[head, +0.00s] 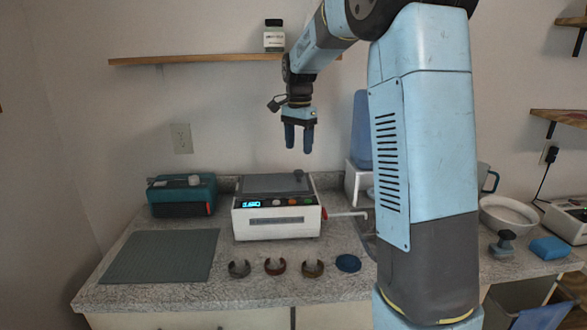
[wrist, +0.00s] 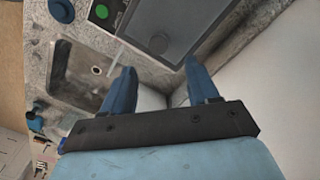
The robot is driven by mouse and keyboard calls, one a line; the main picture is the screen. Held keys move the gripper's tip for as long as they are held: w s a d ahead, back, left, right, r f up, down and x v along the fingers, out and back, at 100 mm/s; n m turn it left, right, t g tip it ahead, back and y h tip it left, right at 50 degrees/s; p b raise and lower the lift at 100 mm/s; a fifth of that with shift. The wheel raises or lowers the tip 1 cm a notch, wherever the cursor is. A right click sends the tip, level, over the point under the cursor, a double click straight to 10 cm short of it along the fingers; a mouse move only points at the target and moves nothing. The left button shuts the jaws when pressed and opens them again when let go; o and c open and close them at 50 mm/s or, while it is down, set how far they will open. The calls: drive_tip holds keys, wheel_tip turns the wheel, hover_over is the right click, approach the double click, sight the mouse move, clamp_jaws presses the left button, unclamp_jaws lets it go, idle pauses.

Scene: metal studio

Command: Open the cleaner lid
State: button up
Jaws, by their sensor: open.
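The cleaner (head: 276,218) is a white box with a lit display and several buttons on its front, standing on the counter against the back wall. My gripper (head: 299,150) is open and empty, in the air above the lid's right part. In the wrist view its blue fingers (wrist: 155,82) are apart, with nothing between them.
A teal box (head: 181,197) and a grey mat (head: 160,256) are left of the cleaner. Several rings (head: 275,266) and a blue disc (head: 348,263) lie in front. A sink (wrist: 95,72) is beside the cleaner. A shelf (head: 190,60) hangs above.

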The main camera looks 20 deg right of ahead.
sight(298, 171)
wheel_tip(298, 171, down, 8)
idle(0.4)
drive_tip(key=shift+a+r, duration=0.1)
drive_tip(key=shift+r, duration=0.05)
clamp_jaws()
idle(0.3)
